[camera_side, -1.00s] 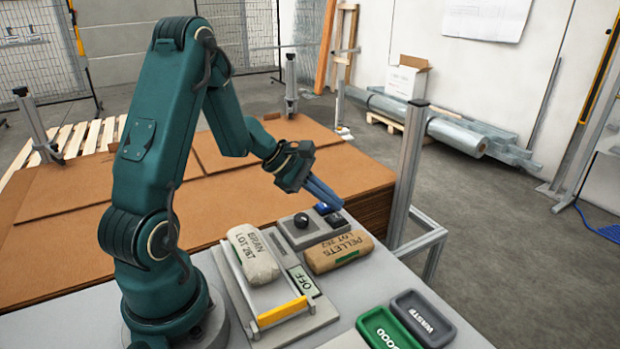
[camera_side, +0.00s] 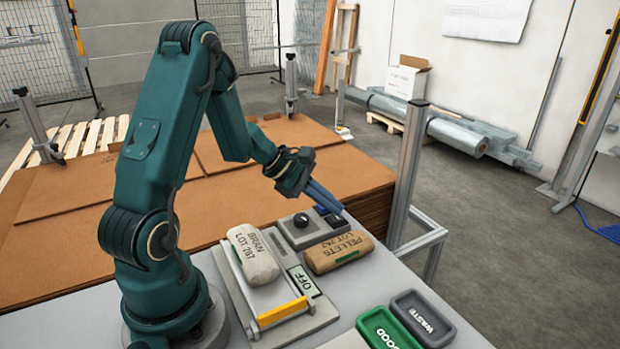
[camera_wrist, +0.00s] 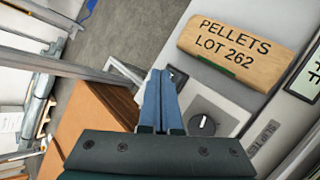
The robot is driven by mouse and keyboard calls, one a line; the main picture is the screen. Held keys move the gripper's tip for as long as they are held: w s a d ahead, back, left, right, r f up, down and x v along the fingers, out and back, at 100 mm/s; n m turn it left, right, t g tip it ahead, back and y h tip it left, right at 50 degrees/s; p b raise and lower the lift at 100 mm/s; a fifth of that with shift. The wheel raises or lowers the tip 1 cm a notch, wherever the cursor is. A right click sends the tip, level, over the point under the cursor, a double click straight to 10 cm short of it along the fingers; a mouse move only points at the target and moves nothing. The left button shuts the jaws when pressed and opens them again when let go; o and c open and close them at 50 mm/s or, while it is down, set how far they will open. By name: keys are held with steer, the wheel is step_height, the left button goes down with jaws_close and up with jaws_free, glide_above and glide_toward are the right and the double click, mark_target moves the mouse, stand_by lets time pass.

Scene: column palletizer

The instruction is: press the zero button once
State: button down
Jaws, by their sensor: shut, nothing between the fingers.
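The grey control box (camera_side: 292,233) stands on the table behind the tan sack, with a black knob (camera_side: 301,220) and dark blue buttons (camera_side: 334,219) at its right end. I cannot read which button is zero. My gripper (camera_side: 339,209) is shut and empty, its blue fingers reaching down over the button end of the box. I cannot tell whether the tips touch a button. In the wrist view the shut fingers (camera_wrist: 161,74) lie beside the knob (camera_wrist: 205,123) and cover part of the box. The scale display (camera_side: 304,281) reads OFF.
A pale sack (camera_side: 254,256) lies on the scale with the yellow bar (camera_side: 283,312). A tan PELLETS sack (camera_side: 338,253) lies close to the box. Green (camera_side: 372,323) and grey (camera_side: 440,338) trays stand front right. A metal post (camera_side: 407,170) rises beyond the table.

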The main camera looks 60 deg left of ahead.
mark_target(330, 216)
steer(key=shift+f, duration=0.45)
steer(key=shift+r, duration=0.15)
stand_by(0.4)
steer(key=shift+r, duration=0.85)
steer(key=shift+r, duration=2.5)
